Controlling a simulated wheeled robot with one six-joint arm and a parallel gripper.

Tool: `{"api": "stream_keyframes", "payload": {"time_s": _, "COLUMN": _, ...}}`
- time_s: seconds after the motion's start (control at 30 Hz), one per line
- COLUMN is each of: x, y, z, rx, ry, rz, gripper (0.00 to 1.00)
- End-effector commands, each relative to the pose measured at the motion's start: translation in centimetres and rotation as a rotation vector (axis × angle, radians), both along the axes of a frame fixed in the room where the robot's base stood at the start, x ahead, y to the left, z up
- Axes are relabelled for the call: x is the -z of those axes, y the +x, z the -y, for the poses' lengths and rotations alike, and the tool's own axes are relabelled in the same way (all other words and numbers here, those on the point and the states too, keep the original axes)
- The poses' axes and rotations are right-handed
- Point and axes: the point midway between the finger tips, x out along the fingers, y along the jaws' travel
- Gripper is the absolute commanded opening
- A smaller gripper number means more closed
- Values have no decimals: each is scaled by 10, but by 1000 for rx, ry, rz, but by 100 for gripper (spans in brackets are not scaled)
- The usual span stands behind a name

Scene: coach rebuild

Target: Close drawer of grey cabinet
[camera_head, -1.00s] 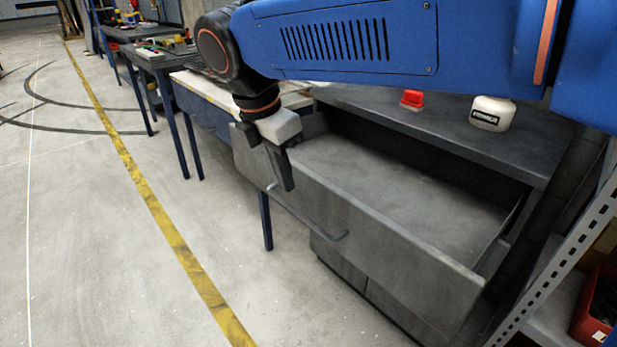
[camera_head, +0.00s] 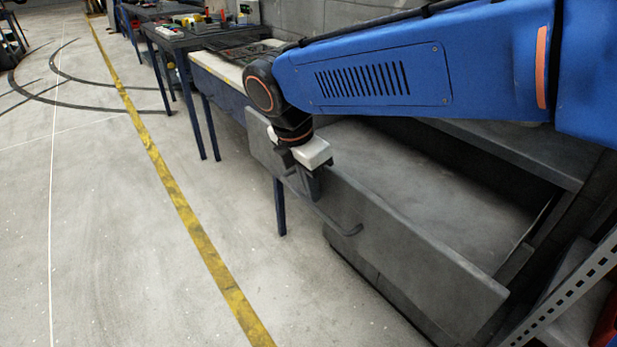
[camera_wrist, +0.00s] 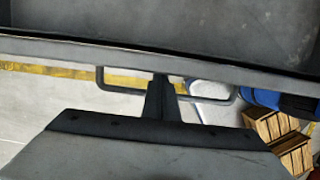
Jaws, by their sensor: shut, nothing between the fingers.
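The grey cabinet (camera_head: 375,285) stands at the right in the head view with its wide drawer (camera_head: 430,190) pulled well out. The drawer's inside looks empty. The drawer front (camera_head: 400,245) carries a bar handle (camera_head: 335,222), which also shows in the wrist view (camera_wrist: 105,82). My gripper (camera_head: 312,190) is at the drawer front near the handle's far end, fingers pointing down. In the wrist view my gripper (camera_wrist: 160,92) is shut and empty, with its fingers overlapping the handle bar. I cannot tell whether they touch it.
Blue-legged workbenches (camera_head: 175,45) line the wall beyond the cabinet. A perforated metal rack (camera_head: 570,290) stands close at the lower right. Wooden crates (camera_wrist: 275,130) show in the wrist view. The floor left of the yellow line (camera_head: 190,230) is clear.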

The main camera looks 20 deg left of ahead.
Motion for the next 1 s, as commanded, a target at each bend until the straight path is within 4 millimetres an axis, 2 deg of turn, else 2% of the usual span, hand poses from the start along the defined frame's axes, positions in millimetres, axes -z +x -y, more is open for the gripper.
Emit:
{"api": "stream_keyframes", "payload": {"time_s": 0.47, "x": 5, "y": 1, "z": 1, "rx": 0, "ry": 0, "rz": 0, "gripper": 0}}
{"api": "stream_keyframes", "payload": {"time_s": 0.63, "x": 6, "y": 8, "z": 6, "rx": 2, "ry": 0, "rz": 0, "gripper": 0}}
{"api": "stream_keyframes", "payload": {"time_s": 0.87, "x": 6, "y": 42, "z": 29, "rx": 6, "ry": 0, "rz": 0, "gripper": 0}}
{"api": "stream_keyframes", "payload": {"time_s": 1.0, "x": 6, "y": 75, "z": 51, "rx": 7, "ry": 0, "rz": 0, "gripper": 0}}
